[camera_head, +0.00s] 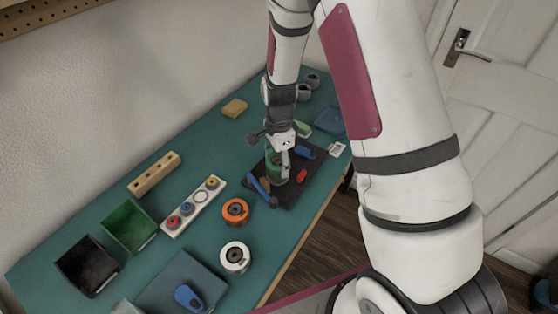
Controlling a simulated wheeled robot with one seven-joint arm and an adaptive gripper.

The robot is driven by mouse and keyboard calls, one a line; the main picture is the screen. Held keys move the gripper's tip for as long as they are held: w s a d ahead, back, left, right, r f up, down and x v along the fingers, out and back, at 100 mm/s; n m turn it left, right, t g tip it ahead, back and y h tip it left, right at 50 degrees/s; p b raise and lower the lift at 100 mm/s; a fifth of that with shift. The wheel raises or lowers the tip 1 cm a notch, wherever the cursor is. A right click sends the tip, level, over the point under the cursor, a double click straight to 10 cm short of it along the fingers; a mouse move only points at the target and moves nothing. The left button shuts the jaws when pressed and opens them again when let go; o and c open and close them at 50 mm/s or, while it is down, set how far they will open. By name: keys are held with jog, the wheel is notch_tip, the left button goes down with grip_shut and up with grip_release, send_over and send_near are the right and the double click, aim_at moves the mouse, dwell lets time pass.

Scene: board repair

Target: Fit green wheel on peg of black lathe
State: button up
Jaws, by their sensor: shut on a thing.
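The green wheel (272,161) is at my gripper (278,168), which is shut on it; the arm hides part of the wheel. The black lathe (310,164) is a dark flat board with blue parts and a red part on it. My gripper and the wheel are over the left part of this board. The peg is hidden, so I cannot tell whether the wheel is around it or above it.
An orange wheel (235,211) and a white wheel (235,257) lie left of and nearer than the lathe. A white strip with colored pieces (193,207), a wooden block (154,174), a green bin (129,228) and a black bin (87,266) stand farther left on the teal table (190,145).

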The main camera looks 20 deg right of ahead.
jog(key=shift+f+b, duration=0.4)
jog(key=shift+f, duration=0.6)
dwell(1.2)
jog(key=o, duration=1.7)
jog(key=shift+r, duration=0.1)
jog(key=shift+r+p, duration=1.85)
jog(key=shift+r, duration=1.55)
